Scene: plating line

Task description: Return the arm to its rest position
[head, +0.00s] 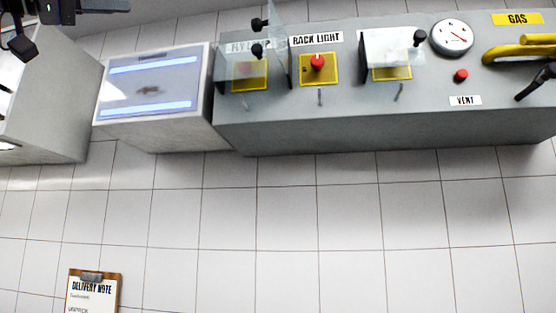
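Neither of my grippers can be made out in the head view, and no arm link of mine shows for certain. A dark jointed part (62,10) with a small black block (22,47) below it juts in at the top left corner. It is cut off by the picture's edge, and I cannot tell what it belongs to.
A grey control panel (345,125) runs along the top right with a red button (317,62), clear covers, a round gauge (452,38) and a yellow gas pipe (515,50). Left of it stands a lit box (150,85). A delivery note clipboard (93,292) is at the bottom left.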

